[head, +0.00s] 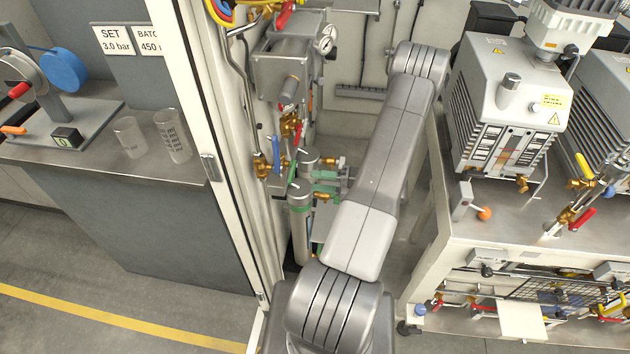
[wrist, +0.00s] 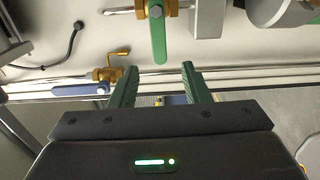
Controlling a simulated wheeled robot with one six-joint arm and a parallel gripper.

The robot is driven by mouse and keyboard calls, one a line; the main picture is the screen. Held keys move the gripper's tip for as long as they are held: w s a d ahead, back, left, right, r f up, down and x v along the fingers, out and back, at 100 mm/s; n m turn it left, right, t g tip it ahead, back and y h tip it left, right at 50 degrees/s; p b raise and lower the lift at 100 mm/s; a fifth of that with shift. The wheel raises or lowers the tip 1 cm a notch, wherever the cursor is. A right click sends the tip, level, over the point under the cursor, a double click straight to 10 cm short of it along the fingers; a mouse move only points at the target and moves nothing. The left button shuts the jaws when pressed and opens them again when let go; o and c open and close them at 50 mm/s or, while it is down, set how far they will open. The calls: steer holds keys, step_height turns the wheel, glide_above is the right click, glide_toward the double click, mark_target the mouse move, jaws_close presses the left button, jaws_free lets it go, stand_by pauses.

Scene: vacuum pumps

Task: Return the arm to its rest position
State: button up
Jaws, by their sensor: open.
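My arm reaches forward in the middle of the head view, between a bench and a cabinet, and bends near the cabinet's back wall. My gripper (wrist: 160,78) shows in the wrist view with two green fingers spread apart and nothing between them. A green valve handle (wrist: 158,38) hangs just above and between the fingertips in that view; I cannot tell whether it touches them. A blue-handled brass valve (wrist: 105,78) sits to the left of the fingers on a pipe. In the head view the gripper is near the green-banded cylinder, partly hidden by my arm.
A grey cylinder (head: 300,222) and a metal box (head: 285,65) with valves stand left of my arm. The cabinet's white post (head: 215,150) is further left. A bench (head: 465,235) with vacuum pumps (head: 512,105) is close on the right. Open floor (head: 90,270) lies at lower left.

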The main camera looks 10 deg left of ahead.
mark_target(292, 178)
steer(key=shift+w+a, duration=0.1)
steer(key=shift+a, duration=3.1)
steer(key=shift+d, duration=0.2)
steer(key=shift+a+p, duration=0.4)
steer(key=shift+a, duration=0.7)
steer(key=shift+f+b, duration=0.3)
steer(key=shift+b, duration=0.15)
steer(key=shift+d+n, duration=0.1)
steer(key=shift+n, duration=0.4)
